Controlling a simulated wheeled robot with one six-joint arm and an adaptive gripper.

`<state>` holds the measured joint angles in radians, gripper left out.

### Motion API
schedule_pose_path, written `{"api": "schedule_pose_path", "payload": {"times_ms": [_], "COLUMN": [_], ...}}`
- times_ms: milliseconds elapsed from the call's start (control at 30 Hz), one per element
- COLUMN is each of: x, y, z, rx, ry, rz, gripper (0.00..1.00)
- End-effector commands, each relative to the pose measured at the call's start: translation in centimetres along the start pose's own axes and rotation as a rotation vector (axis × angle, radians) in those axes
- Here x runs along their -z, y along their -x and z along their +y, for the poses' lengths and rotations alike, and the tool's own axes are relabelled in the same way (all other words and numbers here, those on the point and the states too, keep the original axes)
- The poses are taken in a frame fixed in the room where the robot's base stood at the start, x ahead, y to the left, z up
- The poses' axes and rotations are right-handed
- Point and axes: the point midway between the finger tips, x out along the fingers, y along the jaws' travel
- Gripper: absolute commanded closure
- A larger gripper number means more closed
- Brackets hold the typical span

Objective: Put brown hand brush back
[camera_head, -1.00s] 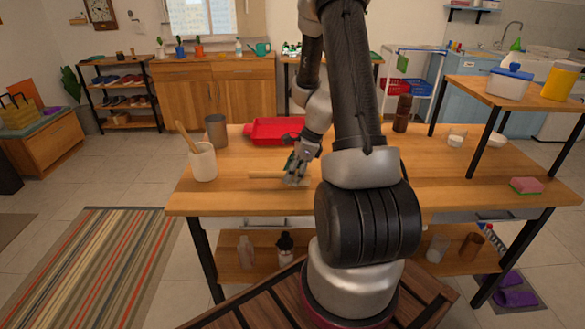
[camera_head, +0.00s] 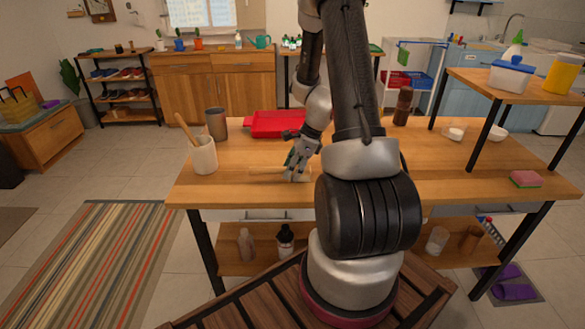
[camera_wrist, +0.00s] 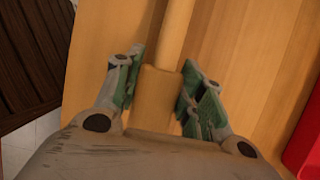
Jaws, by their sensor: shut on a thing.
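The brown hand brush is a light wooden piece with a long thin handle and a wider block. In the wrist view the brush (camera_wrist: 162,95) has its block between my fingers, and the handle runs away toward the top edge. In the head view its handle (camera_head: 264,172) points left, low over the table's front part; I cannot tell whether it touches the top. My gripper (camera_head: 296,177) is shut on the brush, with green-padded fingers on both sides of the block in the wrist view (camera_wrist: 162,88). The bristles are hidden.
The wooden table (camera_head: 440,172) carries a cream holder (camera_head: 204,156) with a wooden stick, a brown cup (camera_head: 216,124), a red tray (camera_head: 266,124), a dark brown bottle (camera_head: 403,106) and a pink sponge (camera_head: 526,179). A raised shelf (camera_head: 490,84) stands at right.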

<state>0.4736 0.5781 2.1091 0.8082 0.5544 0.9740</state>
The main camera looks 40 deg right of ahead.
Motion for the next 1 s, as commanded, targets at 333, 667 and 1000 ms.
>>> {"api": "schedule_pose_path", "payload": {"times_ms": [333, 667, 1000], "x": [0.1, 0.1, 0.1], "y": [-0.2, 0.4, 7.2], "z": [0.0, -0.1, -0.1], "rx": [0.000, 0.002, 0.004], "ry": [0.001, 0.000, 0.002], "rz": [0.000, -0.001, -0.001], "gripper": [0.36, 0.36, 0.36]}}
